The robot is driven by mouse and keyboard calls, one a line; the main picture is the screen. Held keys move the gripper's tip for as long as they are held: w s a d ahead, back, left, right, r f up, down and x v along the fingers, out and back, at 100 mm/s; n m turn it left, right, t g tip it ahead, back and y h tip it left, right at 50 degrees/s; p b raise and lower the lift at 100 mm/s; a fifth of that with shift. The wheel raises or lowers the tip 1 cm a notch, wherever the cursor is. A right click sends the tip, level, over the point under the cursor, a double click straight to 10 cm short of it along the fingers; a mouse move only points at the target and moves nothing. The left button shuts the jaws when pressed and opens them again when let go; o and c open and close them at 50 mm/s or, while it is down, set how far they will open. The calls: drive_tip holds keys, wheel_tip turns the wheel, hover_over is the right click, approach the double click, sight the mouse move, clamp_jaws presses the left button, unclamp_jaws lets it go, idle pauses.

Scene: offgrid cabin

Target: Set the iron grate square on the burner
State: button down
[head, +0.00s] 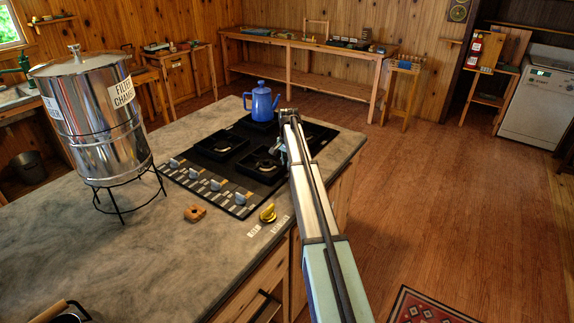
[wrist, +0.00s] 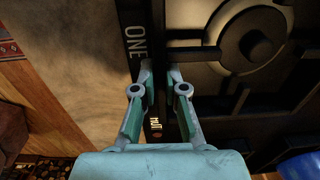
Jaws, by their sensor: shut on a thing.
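The iron grate (wrist: 213,62) is a black square frame with short inward bars, seen close in the wrist view. The burner (wrist: 257,44) shows through it as a round dark cap on a pale plate. My gripper (wrist: 160,72) is shut on the near side of the grate, with a finger on each side of a dark bar. In the head view my gripper (head: 279,150) is at the right side of the black cooktop (head: 210,180), and my arm hides part of this area. I cannot tell if the grate rests flat or is slightly raised.
A blue kettle (head: 261,102) stands on the back of the cooktop. A steel filter urn (head: 100,125) on a wire stand is at the left. The counter (head: 150,245) front is mostly clear.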

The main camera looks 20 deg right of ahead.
drive_tip(key=c, duration=1.2)
unclamp_jaws()
drive_tip(key=shift+o, duration=0.6)
drive_tip(key=shift+f, duration=0.1)
drive_tip(key=o, duration=0.5)
drive_tip(key=shift+s+r+p, duration=0.15)
drive_tip(key=shift+r+p, duration=1.3)
drive_tip(key=shift+r, duration=2.1)
